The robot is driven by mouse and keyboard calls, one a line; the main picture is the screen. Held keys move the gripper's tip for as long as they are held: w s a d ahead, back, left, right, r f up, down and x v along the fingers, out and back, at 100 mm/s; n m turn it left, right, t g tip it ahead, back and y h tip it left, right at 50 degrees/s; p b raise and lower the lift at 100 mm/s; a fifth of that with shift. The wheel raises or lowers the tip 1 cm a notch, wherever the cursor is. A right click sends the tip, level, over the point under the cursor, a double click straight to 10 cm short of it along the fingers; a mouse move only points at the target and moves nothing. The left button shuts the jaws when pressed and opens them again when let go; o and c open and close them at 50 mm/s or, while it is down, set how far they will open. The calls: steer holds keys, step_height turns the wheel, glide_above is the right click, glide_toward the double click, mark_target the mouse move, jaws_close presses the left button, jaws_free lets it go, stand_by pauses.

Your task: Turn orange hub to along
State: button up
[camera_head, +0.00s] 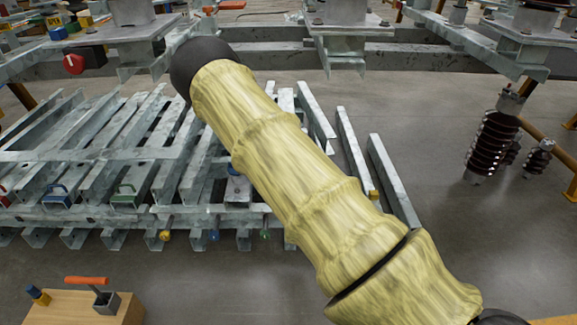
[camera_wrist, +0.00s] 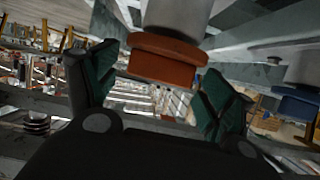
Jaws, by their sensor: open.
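In the wrist view an orange hub (camera_wrist: 165,60) sits at the lower end of a pale grey cylinder (camera_wrist: 178,15). My gripper (camera_wrist: 161,78) is open, with one dark green-padded finger to the left of the hub and one to the right. The hub shows in the gap between the fingertips, and no clear contact shows. How deep it sits between them I cannot tell. In the head view my sleeved arm crosses the middle, and my gripper does not show there.
A blue block (camera_wrist: 296,108) under another grey cylinder is at the right of the wrist view. Grey steel beams run close around the hub. In the head view a galvanized rack (camera_head: 100,215) fills the left, and dark ribbed insulators (camera_head: 492,140) stand right. Floor lies between.

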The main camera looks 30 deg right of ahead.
steer(key=shift+w+d+f, duration=0.2)
steer(key=shift+w, duration=0.15)
steer(key=c, duration=0.8)
